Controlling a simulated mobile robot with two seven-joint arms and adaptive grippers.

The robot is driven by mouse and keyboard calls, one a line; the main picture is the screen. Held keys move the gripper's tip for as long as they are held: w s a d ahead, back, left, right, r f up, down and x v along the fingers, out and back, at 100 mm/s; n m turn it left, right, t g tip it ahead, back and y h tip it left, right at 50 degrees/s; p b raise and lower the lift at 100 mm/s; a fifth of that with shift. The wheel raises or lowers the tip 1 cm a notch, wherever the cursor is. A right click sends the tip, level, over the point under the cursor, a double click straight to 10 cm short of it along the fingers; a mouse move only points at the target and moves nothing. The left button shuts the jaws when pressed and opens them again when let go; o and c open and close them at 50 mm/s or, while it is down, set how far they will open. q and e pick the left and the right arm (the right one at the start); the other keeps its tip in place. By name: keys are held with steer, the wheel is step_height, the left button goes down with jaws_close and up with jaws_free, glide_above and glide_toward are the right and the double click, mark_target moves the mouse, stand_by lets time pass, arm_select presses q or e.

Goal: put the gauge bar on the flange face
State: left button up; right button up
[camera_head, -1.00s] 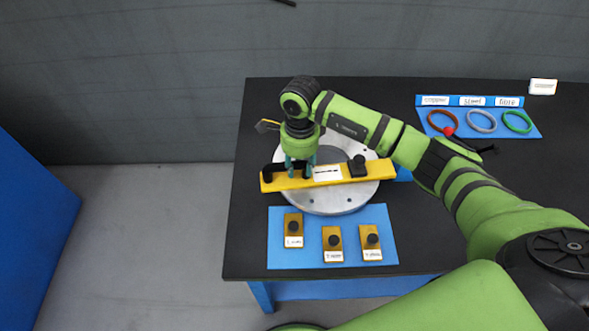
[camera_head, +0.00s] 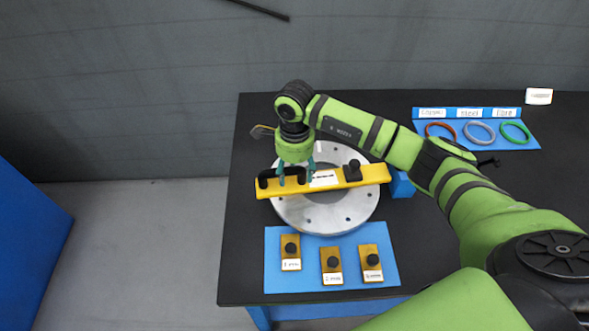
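The gauge bar (camera_head: 375,174) is a long yellow bar with a white label, a black handle at its left end and a black knob right of middle. It lies across the picture over the flange face (camera_head: 330,213), a round grey metal disc with holes. I cannot tell whether the bar touches it. My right gripper (camera_head: 296,181) points down with its teal fingers at the black handle, and is shut on the bar there. The handle is partly hidden by the fingers. The bar and gripper hide the back left of the flange. My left gripper is out of view.
A blue mat (camera_head: 306,279) in front of the flange carries three labelled brass blocks with black knobs. A blue block (camera_head: 402,184) stands by the bar's right end. A blue board (camera_head: 430,130) at the back right holds brown, grey-blue and green rings. The black table (camera_head: 240,220) is bare at left.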

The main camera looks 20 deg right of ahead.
step_height(320, 180, up, 12)
stand_by(0.7)
